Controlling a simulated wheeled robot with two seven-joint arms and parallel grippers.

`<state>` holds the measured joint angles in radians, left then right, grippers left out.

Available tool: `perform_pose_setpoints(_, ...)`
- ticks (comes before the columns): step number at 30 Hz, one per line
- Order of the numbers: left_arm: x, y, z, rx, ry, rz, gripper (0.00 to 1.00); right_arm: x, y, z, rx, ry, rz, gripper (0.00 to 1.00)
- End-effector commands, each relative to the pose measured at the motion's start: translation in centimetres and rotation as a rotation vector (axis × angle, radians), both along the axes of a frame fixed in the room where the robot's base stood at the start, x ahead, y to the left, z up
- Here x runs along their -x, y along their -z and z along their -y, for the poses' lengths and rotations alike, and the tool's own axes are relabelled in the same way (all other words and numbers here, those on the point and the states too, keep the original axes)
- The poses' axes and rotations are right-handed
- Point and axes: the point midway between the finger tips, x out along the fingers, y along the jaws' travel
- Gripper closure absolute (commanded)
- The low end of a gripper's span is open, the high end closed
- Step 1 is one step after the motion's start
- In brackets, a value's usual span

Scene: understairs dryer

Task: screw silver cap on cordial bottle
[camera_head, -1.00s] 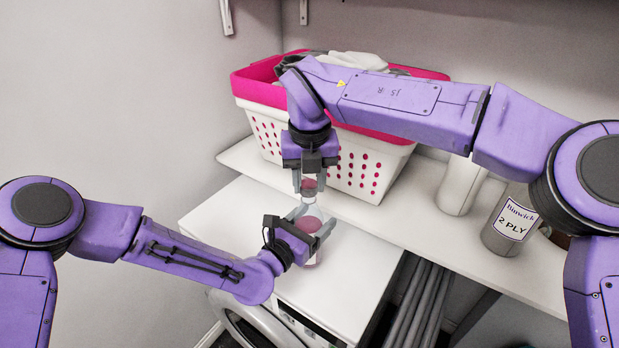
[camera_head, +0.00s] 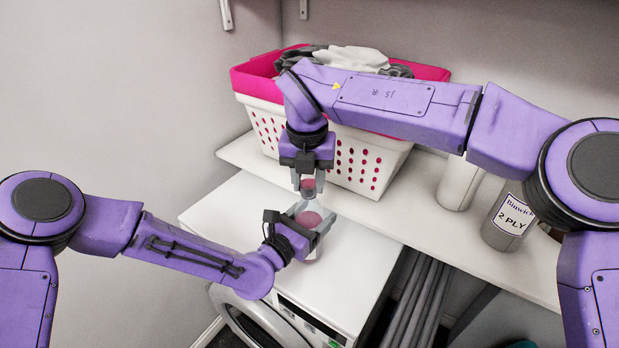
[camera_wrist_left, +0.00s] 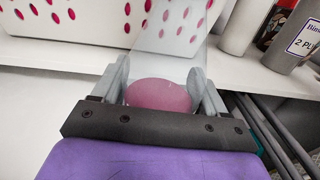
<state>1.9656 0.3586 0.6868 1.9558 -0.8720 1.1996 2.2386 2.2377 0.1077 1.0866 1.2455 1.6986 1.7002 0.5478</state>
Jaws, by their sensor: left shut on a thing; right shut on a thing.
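The cordial bottle (camera_head: 311,222) is clear with pink liquid and stands upright over the white dryer top. My left gripper (camera_head: 312,228) is shut around its body from the left. In the left wrist view the bottle (camera_wrist_left: 160,95) sits between both fingers (camera_wrist_left: 160,88), its clear upper part running out of the top of the picture. My right gripper (camera_head: 308,187) points down above the bottle and is shut on the small cap (camera_head: 309,186), which looks pinkish-grey. The cap is in line with the bottle neck; whether they touch is too small to tell.
A white and pink laundry basket (camera_head: 375,165) with clothes stands on the shelf (camera_head: 440,225) just behind the grippers. A white cylinder (camera_head: 459,184) and a grey labelled canister (camera_head: 508,218) stand at right. The dryer top (camera_head: 235,215) is clear around the bottle.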

Motion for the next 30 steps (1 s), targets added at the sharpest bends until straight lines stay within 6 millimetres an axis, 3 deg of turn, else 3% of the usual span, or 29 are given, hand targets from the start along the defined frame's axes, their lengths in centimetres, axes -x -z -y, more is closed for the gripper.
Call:
perform_pose_setpoints(15, 0.05, 0.11, -0.01, -0.001, 0.000, -0.002, 1.00, -0.41, 0.12, -0.22, 0.001, 1.914, -0.003, 0.91)
perform_pose_setpoints(18, 0.04, 0.11, -0.03, -0.002, 0.000, -0.002, 1.00, -0.47, 0.13, -0.14, 0.001, 2.230, -0.004, 0.91)
perform_pose_setpoints(24, 0.03, 0.11, -0.04, -0.001, 0.000, -0.003, 1.00, -0.48, 0.15, -0.11, 0.001, 2.572, -0.003, 0.91)
perform_pose_setpoints(30, 0.02, 0.12, -0.04, -0.001, -0.001, -0.003, 1.00, -0.46, 0.12, -0.12, 0.001, 2.621, -0.002, 0.91)
